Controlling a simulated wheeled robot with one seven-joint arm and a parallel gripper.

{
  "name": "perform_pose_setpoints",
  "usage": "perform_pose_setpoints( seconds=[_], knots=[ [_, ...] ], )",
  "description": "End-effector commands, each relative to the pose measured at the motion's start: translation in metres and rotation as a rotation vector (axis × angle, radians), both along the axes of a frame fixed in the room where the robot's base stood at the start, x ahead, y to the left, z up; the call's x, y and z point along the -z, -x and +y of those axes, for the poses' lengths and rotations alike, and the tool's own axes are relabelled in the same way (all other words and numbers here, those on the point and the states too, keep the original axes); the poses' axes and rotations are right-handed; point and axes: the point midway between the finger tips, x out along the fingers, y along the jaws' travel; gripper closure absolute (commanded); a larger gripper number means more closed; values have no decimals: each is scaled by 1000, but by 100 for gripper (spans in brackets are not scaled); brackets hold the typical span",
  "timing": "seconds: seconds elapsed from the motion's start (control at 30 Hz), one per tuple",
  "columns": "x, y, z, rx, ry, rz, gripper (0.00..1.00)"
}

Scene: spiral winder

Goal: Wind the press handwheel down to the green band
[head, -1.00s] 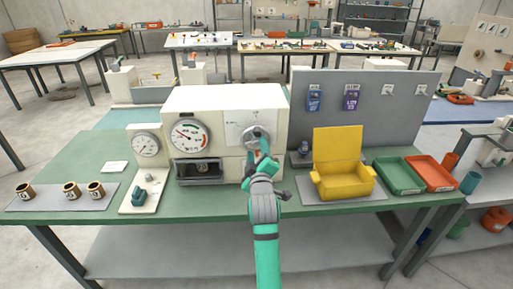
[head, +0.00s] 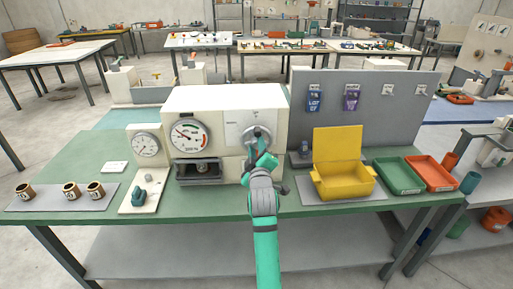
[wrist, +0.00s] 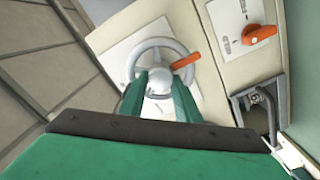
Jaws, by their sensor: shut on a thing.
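The handwheel (head: 256,138) is a pale ring on the right of the cream press (head: 224,101). In the wrist view the handwheel (wrist: 184,48) has an orange handle (wrist: 187,61) to the right of its hub. My gripper (wrist: 159,80) has its teal fingers at the wheel's hub and lower rim, shut on the handwheel. In the head view my gripper (head: 260,150) partly covers the wheel. The round gauge (head: 188,136) has a red and green band; its needle points to the upper left. Which part lies between the fingertips is hard to tell.
A smaller gauge (head: 147,145) stands left of the press. Below the large gauge is the press opening (head: 199,170). A yellow box (head: 343,182) and green and red trays stand right of my arm. Labelled rolls (head: 71,190) sit on a grey mat at the left.

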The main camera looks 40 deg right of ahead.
Motion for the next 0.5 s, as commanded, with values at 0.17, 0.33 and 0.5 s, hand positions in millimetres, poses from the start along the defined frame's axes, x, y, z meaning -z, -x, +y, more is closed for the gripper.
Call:
perform_pose_setpoints(
  seconds=[0.17, 0.33, 0.5],
  knots=[
    [0, 0, 0, -1, -65, -39, 93],
    [0, 0, 1, -1, -162, -97, 93],
    [0, 0, 0, -1, -263, -159, 93]
  ],
)
